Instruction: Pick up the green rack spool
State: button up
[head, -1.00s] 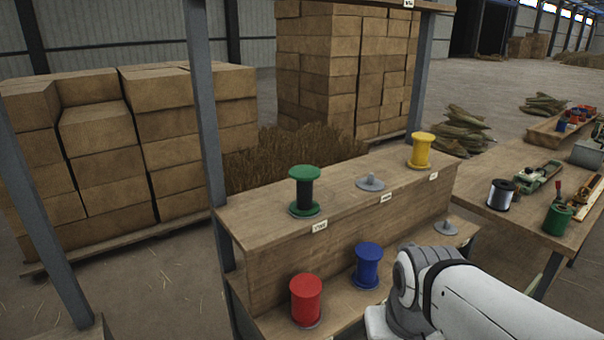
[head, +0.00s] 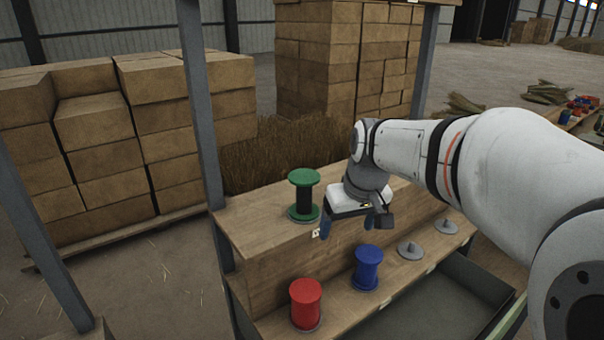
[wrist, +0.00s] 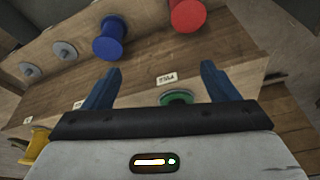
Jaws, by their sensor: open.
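The green rack spool (head: 304,196) stands upright on the upper shelf of the wooden rack (head: 245,214). It has green flanges and a dark core. My gripper (head: 347,228) is in front of the shelf, to the right of the spool and apart from it, with its blue fingers pointing down. In the wrist view the fingers (wrist: 158,88) are spread with nothing between them. Part of the spool's green flange (wrist: 178,97) shows just beyond the gripper body, near the right finger; the rest is hidden.
A red spool (head: 306,303) and a blue spool (head: 368,268) stand on the lower shelf, beside empty grey holders (head: 411,249). A yellow spool (wrist: 36,146) shows in the wrist view. A metal post (head: 205,130) rises left of the green spool.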

aim_at(302, 182)
jog(key=shift+o, duration=0.7)
jog(key=w+a+r+n+p, duration=0.1)
jog(key=w+a+r, duration=0.1)
jog(key=w, duration=0.3)
jog(key=w+a+r+n+p, duration=0.1)
jog(key=w+a+r, duration=0.1)
jog(key=w, duration=0.3)
jog(key=w+a+r+n+y+p, duration=0.1)
jog(key=w+a+r, duration=0.1)
jog(key=w, duration=0.3)
jog(key=shift+w+a, duration=0.4)
jog(key=shift+a, duration=0.35)
jog(key=shift+t, duration=0.3)
jog(key=p+x, duration=0.1)
jog(key=x, duration=0.6)
jog(key=shift+f+p, duration=0.35)
jog(key=shift+c, duration=0.2)
jog(key=c, duration=1.2)
jog(key=shift+w, duration=0.1)
